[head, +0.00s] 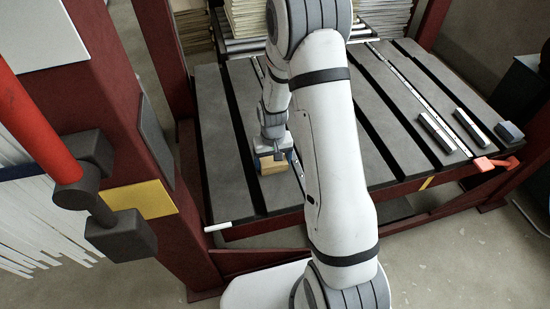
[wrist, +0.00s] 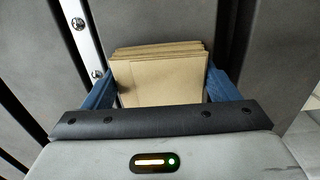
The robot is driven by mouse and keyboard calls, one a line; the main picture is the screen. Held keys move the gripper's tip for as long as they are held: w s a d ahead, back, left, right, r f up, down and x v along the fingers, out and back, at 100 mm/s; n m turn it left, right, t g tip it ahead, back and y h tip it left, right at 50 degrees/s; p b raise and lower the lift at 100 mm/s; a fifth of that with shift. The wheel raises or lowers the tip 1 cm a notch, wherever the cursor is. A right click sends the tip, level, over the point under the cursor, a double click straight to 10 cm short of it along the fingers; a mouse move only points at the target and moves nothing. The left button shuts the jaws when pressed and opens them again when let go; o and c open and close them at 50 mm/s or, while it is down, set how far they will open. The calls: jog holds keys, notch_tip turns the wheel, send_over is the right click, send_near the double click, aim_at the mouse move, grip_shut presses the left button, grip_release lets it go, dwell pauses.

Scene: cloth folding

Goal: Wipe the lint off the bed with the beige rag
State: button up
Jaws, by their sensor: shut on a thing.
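The bed (head: 222,150) is a row of dark grey panels with black gaps between them, in a dark red frame. The beige rag (wrist: 158,82) is folded into a thick layered pad. My gripper (wrist: 160,92) is shut on it, with one blue finger on each side. In the head view the rag (head: 267,167) shows as a small tan block under my gripper (head: 272,160), over the left-middle part of the bed. I cannot tell whether the rag touches the panel. I cannot make out any lint. My arm hides the middle of the bed.
Stacks of sheets (head: 263,17) stand at the back edge. Dark bars (head: 437,132) and a small grey block (head: 509,132) lie at the bed's right. A red lever (head: 490,163) sits at the front right edge. A red post (head: 125,130) stands at left. The left panels are clear.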

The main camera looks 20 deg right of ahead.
jog(key=shift+s, duration=0.45)
notch_tip(320, 180, up, 2)
jog(key=shift+s+a+r+p, duration=0.1)
jog(key=shift+r+p, duration=0.15)
jog(key=shift+p, duration=0.45)
jog(key=shift+s+r+p, duration=0.1)
jog(key=shift+r+p, duration=0.4)
jog(key=shift+r, duration=0.25)
jog(key=shift+r+p, duration=1.55)
jog(key=shift+r, duration=0.55)
